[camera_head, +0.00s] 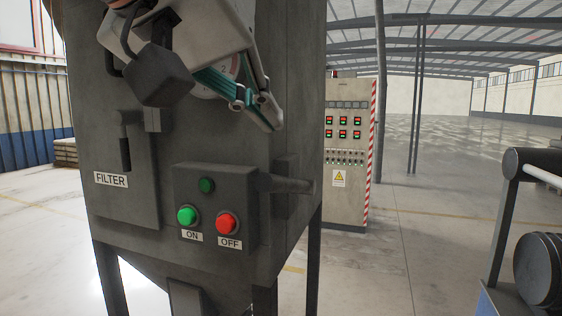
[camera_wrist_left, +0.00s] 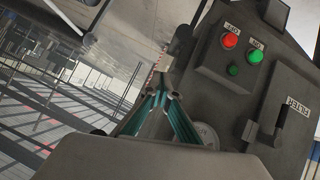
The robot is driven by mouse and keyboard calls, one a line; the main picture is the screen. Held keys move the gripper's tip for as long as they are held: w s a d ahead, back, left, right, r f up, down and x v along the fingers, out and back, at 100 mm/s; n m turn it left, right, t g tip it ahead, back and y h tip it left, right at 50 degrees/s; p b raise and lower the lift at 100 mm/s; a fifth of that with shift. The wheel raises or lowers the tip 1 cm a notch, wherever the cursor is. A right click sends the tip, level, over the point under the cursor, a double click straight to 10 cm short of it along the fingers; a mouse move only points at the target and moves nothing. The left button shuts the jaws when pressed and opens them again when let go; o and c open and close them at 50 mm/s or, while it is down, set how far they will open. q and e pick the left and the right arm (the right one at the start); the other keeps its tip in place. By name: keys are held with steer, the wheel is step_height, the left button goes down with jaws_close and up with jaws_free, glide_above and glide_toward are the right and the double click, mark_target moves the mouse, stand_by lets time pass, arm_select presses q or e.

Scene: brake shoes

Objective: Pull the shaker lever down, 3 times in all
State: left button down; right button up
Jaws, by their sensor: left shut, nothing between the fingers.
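A dark bar that looks like the shaker lever (camera_head: 287,184) sticks out to the right beside the button box on the grey filter cabinet (camera_head: 140,225). It lies nearly level. In the left wrist view a dark rounded bar (camera_wrist_left: 181,40), likely the same lever, shows beyond the fingertips. My left gripper (camera_head: 272,123) comes in from the top left, in front of the cabinet and above the lever in the picture. Its teal-lined fingers are shut and empty, and they appear apart from the lever. In the left wrist view the fingertips (camera_wrist_left: 166,82) meet. My right gripper is not seen.
The button box (camera_head: 203,205) has a green ON button (camera_head: 187,215) and a red OFF button (camera_head: 228,223). A FILTER panel handle (camera_head: 125,150) is to its left. A control cabinet (camera_head: 347,190) stands behind. Machinery (camera_head: 540,265) is at far right, with open floor between.

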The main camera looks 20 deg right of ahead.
mark_target(287, 185)
arm_select(q)
steer(key=shift+w+a+r+t+y, duration=0.2)
steer(key=shift+a+r+t+y, duration=0.05)
steer(key=shift+a+r, duration=0.2)
steer(key=shift+w+a+r+t+y, duration=0.15)
steer(key=shift+a+r+t+y, duration=0.1)
steer(key=shift+a+r, duration=0.15)
steer(key=shift+f, duration=0.1)
steer(key=w+d+f, duration=0.1)
steer(key=w+f, duration=0.1)
steer(key=w+d+f, duration=0.1)
steer(key=d+f, duration=0.1)
steer(key=f, duration=0.1)
steer(key=w+d+f+p, duration=0.1)
steer(key=w+d+f, duration=0.1)
steer(key=f, duration=0.1)
steer(key=shift+w+d, duration=0.1)
steer(key=shift+w, duration=0.25)
steer(key=shift+s+f, duration=0.2)
steer(key=shift+f, duration=0.25)
steer(key=shift+f, duration=0.15)
